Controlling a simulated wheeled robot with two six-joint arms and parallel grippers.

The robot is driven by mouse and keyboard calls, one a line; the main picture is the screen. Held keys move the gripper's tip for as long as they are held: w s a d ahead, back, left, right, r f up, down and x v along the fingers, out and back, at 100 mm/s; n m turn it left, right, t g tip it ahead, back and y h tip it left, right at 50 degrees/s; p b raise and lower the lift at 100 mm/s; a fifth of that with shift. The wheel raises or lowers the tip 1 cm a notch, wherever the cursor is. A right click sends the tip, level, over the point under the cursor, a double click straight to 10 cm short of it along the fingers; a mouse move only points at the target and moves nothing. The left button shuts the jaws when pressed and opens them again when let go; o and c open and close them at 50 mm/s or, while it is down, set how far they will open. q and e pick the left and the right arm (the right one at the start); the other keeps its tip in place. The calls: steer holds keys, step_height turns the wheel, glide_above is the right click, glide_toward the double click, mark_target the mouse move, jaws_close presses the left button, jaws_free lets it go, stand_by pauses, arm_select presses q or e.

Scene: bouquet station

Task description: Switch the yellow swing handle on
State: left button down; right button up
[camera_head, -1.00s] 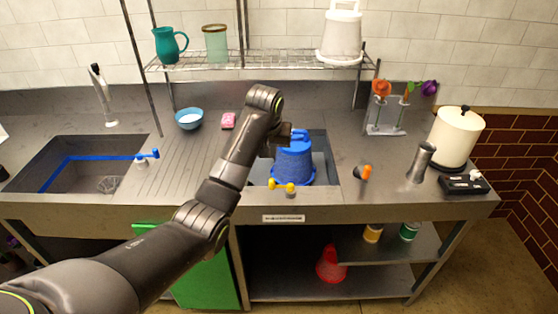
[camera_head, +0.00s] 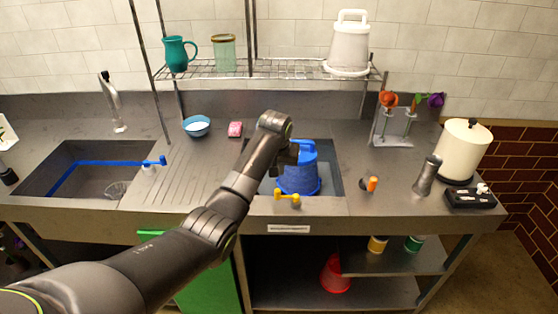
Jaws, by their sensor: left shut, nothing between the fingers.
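The yellow swing handle (camera_head: 288,196) is mounted at the front edge of the right sink, on a small grey base. It lies roughly level, its lever running left to right. My left gripper (camera_head: 290,157) is shut and empty. It is above the right sink, behind the handle and apart from it, in front of the blue bucket's left part. Its fingertips are hard to make out against the dark wrist. My right gripper is out of view.
A blue bucket (camera_head: 300,178) stands in the right sink. A blue bowl (camera_head: 196,126) and pink sponge (camera_head: 235,129) lie behind. A grey cylinder (camera_head: 428,176) stands at right; a wire shelf (camera_head: 270,69) hangs above.

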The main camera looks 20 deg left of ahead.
arm_select(q)
steer(key=shift+s+d+f+p, duration=0.1)
steer(key=shift+s+f+p, duration=0.5)
steer(key=shift+f+p, duration=0.25)
steer(key=shift+s+d+f+p, duration=0.1)
steer(key=shift+s+f+p, duration=0.5)
steer(key=shift+f, duration=0.3)
steer(key=shift+s+f, duration=0.1)
steer(key=shift+s, duration=0.05)
